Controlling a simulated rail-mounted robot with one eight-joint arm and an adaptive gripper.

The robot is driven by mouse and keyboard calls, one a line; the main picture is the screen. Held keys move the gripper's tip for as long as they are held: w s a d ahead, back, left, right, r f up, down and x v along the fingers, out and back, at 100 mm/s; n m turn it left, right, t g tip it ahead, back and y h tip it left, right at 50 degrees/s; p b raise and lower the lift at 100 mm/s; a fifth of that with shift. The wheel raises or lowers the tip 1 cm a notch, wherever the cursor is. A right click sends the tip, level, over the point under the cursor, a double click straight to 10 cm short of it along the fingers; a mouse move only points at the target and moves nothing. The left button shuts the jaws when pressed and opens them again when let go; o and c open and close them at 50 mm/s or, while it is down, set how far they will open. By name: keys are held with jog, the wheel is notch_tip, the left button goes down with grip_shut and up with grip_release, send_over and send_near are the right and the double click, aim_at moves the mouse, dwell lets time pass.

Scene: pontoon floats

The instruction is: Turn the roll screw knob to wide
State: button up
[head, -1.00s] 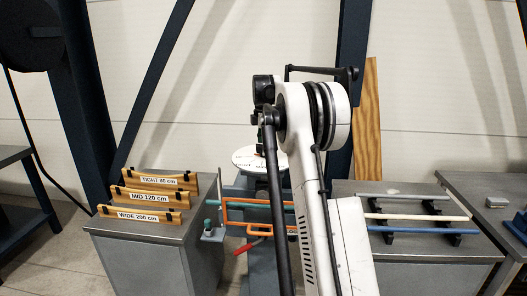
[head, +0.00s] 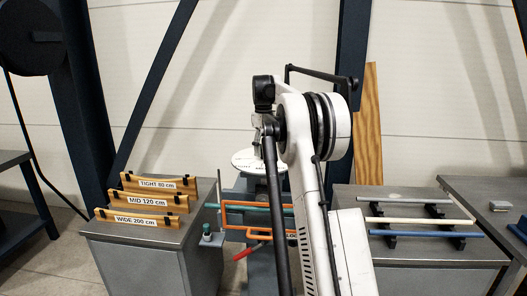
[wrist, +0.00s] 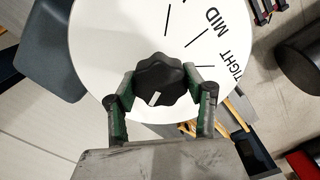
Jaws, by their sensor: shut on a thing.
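The black lobed roll screw knob (wrist: 168,73) sits in front of a white round dial (wrist: 105,45) in the wrist view. A small white mark shows on the knob's lower edge. The words MID and TIGHT and several black tick lines show on the dial, right of the knob; the word WIDE is not in view. My gripper (wrist: 160,82) is shut on the knob, one green-and-black finger on each side. In the head view the dial (head: 246,161) shows left of my arm, and the knob is hidden.
Wooden templates marked TIGHT 80 cm (head: 158,184), MID 120 cm (head: 150,201) and WIDE 200 cm (head: 135,219) stand on the left cabinet. Orange frames (head: 245,207) stand below the dial. Several rods (head: 420,221) lie on black supports on the right bench.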

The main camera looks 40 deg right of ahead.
jog(key=m, duration=0.4)
jog(key=shift+m+b, duration=0.3)
jog(key=m, duration=0.3)
jog(key=shift+m, duration=0.4)
jog(key=m, duration=0.4)
jog(key=shift+b, duration=0.35)
jog(key=m, duration=0.8)
jog(key=shift+m, duration=0.3)
jog(key=m, duration=0.3)
jog(key=shift+m, duration=0.3)
jog(key=m, duration=0.4)
jog(key=shift+m, duration=1.8)
